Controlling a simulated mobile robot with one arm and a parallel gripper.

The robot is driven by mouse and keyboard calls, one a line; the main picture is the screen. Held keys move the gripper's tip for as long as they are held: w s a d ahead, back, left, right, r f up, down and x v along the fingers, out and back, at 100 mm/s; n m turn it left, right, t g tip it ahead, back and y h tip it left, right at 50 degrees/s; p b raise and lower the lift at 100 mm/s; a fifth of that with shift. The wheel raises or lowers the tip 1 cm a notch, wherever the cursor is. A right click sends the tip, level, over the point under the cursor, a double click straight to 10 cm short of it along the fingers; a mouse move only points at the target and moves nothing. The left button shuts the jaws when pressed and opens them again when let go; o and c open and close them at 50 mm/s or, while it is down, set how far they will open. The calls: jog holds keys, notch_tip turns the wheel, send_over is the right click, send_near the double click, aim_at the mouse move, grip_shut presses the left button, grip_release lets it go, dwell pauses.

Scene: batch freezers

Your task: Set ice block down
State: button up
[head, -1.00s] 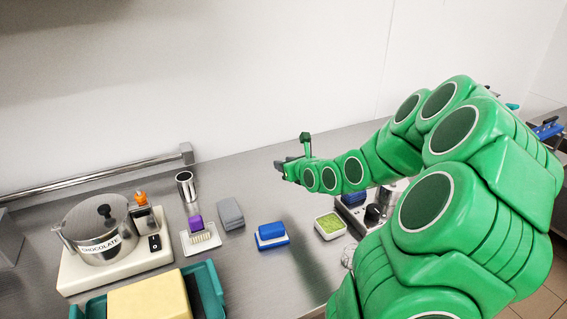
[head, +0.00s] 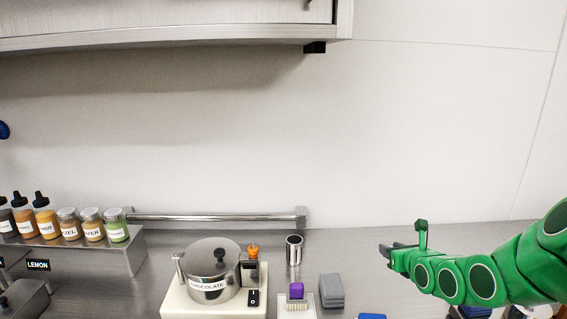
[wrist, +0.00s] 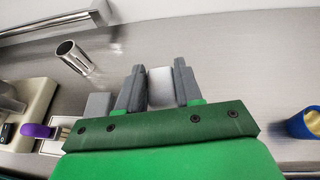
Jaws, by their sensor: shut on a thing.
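The ice block (wrist: 160,88) is a small whitish, pale grey block between the two grey fingers of my gripper (wrist: 159,86) in the wrist view. My gripper is shut on it, above the steel counter. In the head view my gripper (head: 388,249) points left at the right of the counter, and I cannot make out the block there. The gap between the block and the counter cannot be judged.
A grey block (head: 331,289), a purple-handled brush (head: 296,290) and a steel cup (head: 294,250) stand left of my gripper. Further left are a chocolate pot (head: 212,272) and a bottle shelf (head: 85,242). Bare counter (head: 352,244) lies near the wall.

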jog(key=w+a+r+n+y, duration=0.1)
jog(key=w+a+r, duration=0.2)
jog(key=w+a, duration=0.2)
jog(key=w+a+r+n+y, duration=0.1)
jog(key=w+a+r, duration=0.2)
jog(key=w+a, duration=0.3)
jog(key=a, duration=0.5)
jog(key=shift+a+g, duration=0.15)
jog(key=shift+g, duration=0.15)
